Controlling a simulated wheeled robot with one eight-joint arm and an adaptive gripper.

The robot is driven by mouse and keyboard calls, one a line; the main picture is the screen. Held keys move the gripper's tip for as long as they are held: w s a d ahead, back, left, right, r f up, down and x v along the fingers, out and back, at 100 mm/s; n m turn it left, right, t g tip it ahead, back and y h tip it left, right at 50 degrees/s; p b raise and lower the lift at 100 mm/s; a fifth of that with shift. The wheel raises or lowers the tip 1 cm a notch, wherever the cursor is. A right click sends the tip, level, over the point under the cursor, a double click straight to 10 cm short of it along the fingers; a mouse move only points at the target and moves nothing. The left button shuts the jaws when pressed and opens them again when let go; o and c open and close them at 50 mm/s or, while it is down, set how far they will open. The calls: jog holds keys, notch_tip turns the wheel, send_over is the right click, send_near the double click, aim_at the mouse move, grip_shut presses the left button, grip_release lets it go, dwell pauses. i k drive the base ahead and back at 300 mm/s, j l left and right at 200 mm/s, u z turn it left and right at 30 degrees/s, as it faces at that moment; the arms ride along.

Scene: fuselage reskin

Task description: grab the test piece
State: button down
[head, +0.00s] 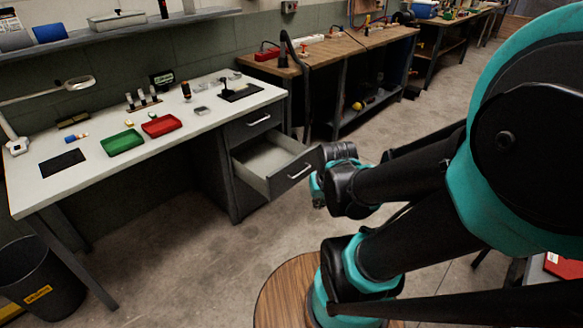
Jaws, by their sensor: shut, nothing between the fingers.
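I cannot tell for sure which object is the test piece. Small candidates stand on the white workbench (75,180): a small grey item (202,110), a dark upright cylinder with an orange band (186,91), and a black stand on a flat base (238,93). My arm's black and teal links fill the right side, and one wrist part stands in front of the open drawer's right end. I see no fingers, so my gripper is hidden or outside the picture, apart from the bench top.
A green tray (122,143), a red tray (162,125) and a dark mat (62,162) lie on the bench. A drawer (266,160) is pulled open. A bin (40,280) stands at lower left. A round wooden top (280,290) is below my arm. Floor (180,260) before the bench is clear.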

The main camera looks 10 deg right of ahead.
aim_at(239, 89)
jog(key=i+j+z, duration=0.1)
jog(key=i+j, duration=0.35)
jog(key=j, duration=0.2)
jog(key=i+j+z, duration=0.15)
jog(key=j, duration=0.2)
jog(key=i+j+z, duration=0.1)
jog(key=i+j, duration=0.35)
jog(key=j, duration=0.25)
jog(key=z, duration=0.05)
